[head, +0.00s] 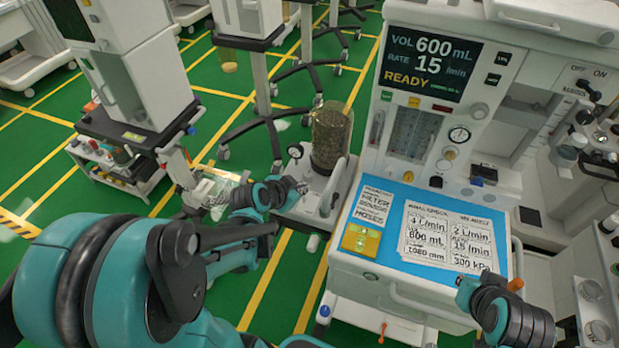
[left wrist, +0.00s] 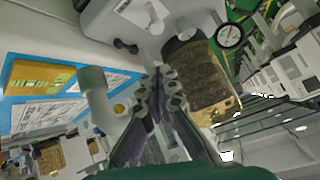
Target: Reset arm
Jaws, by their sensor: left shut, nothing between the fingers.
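My left arm comes in from the left in the head view. Its gripper (head: 292,188) is beside the canister of brown granules (head: 331,135), at the left side of the anaesthesia machine. In the left wrist view the gripper (left wrist: 166,85) is shut and empty, its fingertips close to the canister (left wrist: 196,72); I cannot tell if they touch. Part of my right arm (head: 515,318) shows at the lower right of the head view, in front of the machine's worktop. I cannot make out its fingers clearly.
The machine's display (head: 430,62) reads 600 mL, 15 l/min, READY. The blue worktop (head: 395,262) holds printed sheets and a yellow box (head: 361,239). A pale round gauge (head: 295,151) is beside the canister. A cart (head: 125,185) stands left. Green floor with yellow lines lies between.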

